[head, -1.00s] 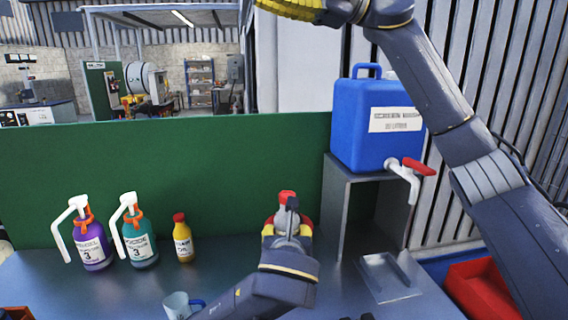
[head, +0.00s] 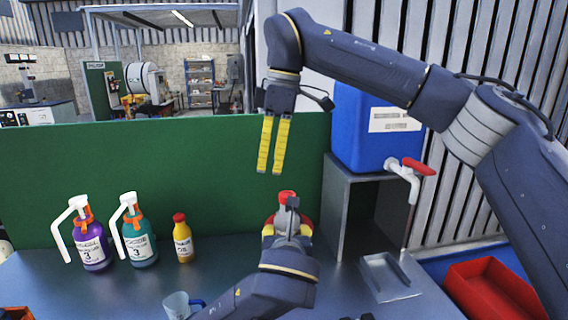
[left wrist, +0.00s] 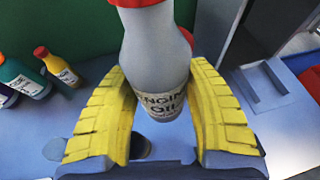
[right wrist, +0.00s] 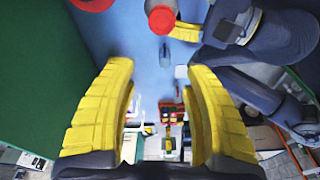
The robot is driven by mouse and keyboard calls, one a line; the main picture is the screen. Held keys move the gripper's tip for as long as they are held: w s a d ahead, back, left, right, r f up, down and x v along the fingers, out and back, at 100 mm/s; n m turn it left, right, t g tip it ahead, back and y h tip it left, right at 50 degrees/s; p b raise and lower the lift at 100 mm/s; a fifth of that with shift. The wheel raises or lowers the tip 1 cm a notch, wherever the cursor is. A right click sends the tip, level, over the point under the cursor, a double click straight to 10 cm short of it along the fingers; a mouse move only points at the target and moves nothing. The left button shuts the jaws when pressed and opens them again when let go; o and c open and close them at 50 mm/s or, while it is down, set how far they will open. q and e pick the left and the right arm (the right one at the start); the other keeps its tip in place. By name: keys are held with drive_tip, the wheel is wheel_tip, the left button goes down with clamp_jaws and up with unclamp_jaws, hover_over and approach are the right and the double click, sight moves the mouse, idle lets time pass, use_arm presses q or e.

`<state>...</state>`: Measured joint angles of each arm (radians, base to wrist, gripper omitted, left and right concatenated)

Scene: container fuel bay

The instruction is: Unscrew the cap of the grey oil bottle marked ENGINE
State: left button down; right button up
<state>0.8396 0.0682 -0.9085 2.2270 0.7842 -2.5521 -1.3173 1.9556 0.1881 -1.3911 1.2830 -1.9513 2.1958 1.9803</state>
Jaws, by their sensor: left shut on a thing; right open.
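The grey oil bottle (left wrist: 158,60) fills the middle of the left wrist view, upright, with a label reading ENGINE OIL. Its red cap (head: 287,196) is on top and also shows in the right wrist view (right wrist: 161,19). My left gripper (head: 287,232) is shut around the bottle's body, its yellow fingers on both sides in the left wrist view (left wrist: 165,115). My right gripper (head: 270,172) is open and empty, fingers pointing down, above and slightly left of the cap. Most of the bottle is hidden behind my left gripper in the head view.
A yellow oil bottle (head: 183,242) with a red cap, a teal pump bottle (head: 139,246) and a purple pump bottle (head: 92,250) stand left. A cup (head: 177,305) is at the front. A blue canister (head: 362,140) with a tap sits on a stand (head: 340,215) at right.

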sight(284, 193)
drive_tip(key=shift+w+d+f+m+h, duration=0.1)
drive_tip(key=shift+d+f+m+h, duration=0.2)
drive_tip(key=shift+d+m, duration=0.2)
drive_tip(key=shift+w+d+f+m+h, duration=0.1)
drive_tip(key=shift+d+f+m+h, duration=0.1)
drive_tip(key=shift+d+m+h, duration=0.25)
drive_tip(key=shift+d+f+m+h, duration=0.25)
drive_tip(key=shift+d+f+m, duration=0.1)
drive_tip(key=shift+d+f, duration=0.1)
drive_tip(key=shift+f, duration=3.7)
drive_tip(key=shift+c, duration=0.5)
clamp_jaws()
